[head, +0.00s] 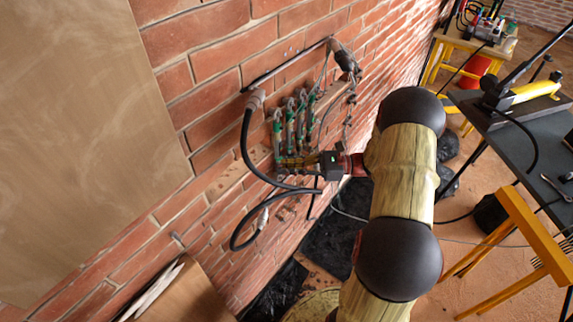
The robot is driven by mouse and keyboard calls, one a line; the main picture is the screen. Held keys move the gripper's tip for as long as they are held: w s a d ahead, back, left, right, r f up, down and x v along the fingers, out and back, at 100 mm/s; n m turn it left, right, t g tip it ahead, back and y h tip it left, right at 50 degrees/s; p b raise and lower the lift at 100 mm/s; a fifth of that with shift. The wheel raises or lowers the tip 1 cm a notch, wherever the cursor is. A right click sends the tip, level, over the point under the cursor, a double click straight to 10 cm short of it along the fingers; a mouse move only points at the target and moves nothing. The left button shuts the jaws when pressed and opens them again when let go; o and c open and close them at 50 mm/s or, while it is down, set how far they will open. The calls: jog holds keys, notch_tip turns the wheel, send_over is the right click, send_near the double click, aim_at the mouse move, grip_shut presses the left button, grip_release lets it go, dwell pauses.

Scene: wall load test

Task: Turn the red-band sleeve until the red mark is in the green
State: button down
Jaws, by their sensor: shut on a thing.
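A row of several slim green-and-grey fittings (290,122) hangs upright on the brick wall in the head view. My gripper (284,162) reaches in from the right, with its fingers pointing left at the lower end of the nearest, leftmost fitting (277,136). It is shut on a sleeve there, which the fingers mostly hide. The red band, the red mark and the green zone are too small or hidden to make out.
A black hose (246,150) loops down beside the fittings, close under my gripper. A metal pipe (290,64) runs above them. A dark bench (530,128) with a yellow cylinder (535,92) stands right. A plywood board (70,130) covers the wall at left.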

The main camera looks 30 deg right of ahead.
dwell(0.3)
jog(key=c, duration=2.1)
grip_release()
jog(key=shift+o, duration=0.2)
jog(key=shift+t+b, duration=0.3)
jog(key=shift+b, duration=0.1)
